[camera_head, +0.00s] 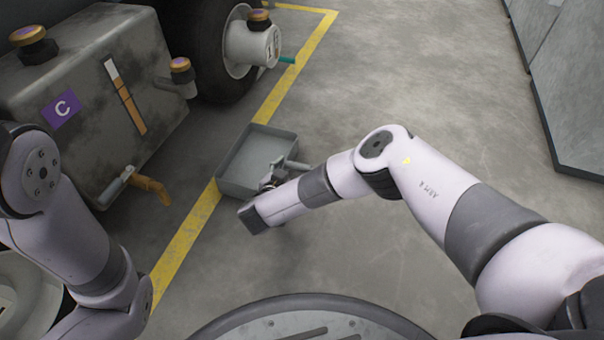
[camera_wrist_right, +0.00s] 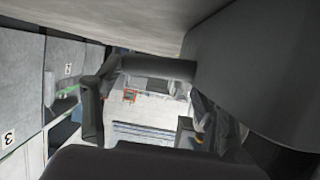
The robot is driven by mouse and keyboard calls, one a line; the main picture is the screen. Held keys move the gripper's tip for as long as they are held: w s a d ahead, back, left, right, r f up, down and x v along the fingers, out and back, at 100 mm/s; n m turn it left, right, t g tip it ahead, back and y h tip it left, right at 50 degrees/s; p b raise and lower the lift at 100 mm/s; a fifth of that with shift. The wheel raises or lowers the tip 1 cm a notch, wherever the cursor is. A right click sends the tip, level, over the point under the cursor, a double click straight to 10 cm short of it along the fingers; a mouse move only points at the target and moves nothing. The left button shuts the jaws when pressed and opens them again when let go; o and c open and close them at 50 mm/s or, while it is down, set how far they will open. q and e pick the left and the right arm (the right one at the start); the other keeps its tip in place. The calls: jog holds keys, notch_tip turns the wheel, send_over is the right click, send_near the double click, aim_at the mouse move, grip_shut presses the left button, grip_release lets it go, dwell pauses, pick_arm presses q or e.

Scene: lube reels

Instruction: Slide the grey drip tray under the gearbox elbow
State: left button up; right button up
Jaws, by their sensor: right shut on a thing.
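The grey drip tray (camera_head: 234,158) is a shallow open box on the floor. It lies across the yellow line, right of and apart from the gearbox (camera_head: 80,85), a worn grey housing with a purple C label. A short pipe with a bent orange spout (camera_head: 151,187) comes out low on the gearbox. A capped stub (camera_head: 178,80) sticks out of its right side. My right gripper (camera_head: 275,172) is shut on the tray at its near right side; the exact contact is partly hidden by my wrist. My left arm shows at the left edge, its gripper out of view.
A black tyre with a white hub (camera_head: 252,45) stands behind the tray. A teal pin (camera_head: 287,60) sticks out of the hub. Grey cabinets (camera_head: 570,90) line the far right. The floor between the tray and the spout is clear.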

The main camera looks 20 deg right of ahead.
jog(key=shift+w+a, duration=0.8)
jog(key=shift+a, duration=0.4)
jog(key=shift+w+a, duration=0.85)
jog(key=shift+a, duration=0.4)
jog(key=shift+w+a, duration=0.8)
jog(key=shift+a, duration=0.4)
jog(key=o, duration=1.9)
jog(key=shift+o, duration=0.2)
jog(key=shift+s+a, duration=0.1)
jog(key=v, duration=1.1)
jog(key=shift+s+a+r, duration=0.2)
jog(key=shift+s, duration=0.1)
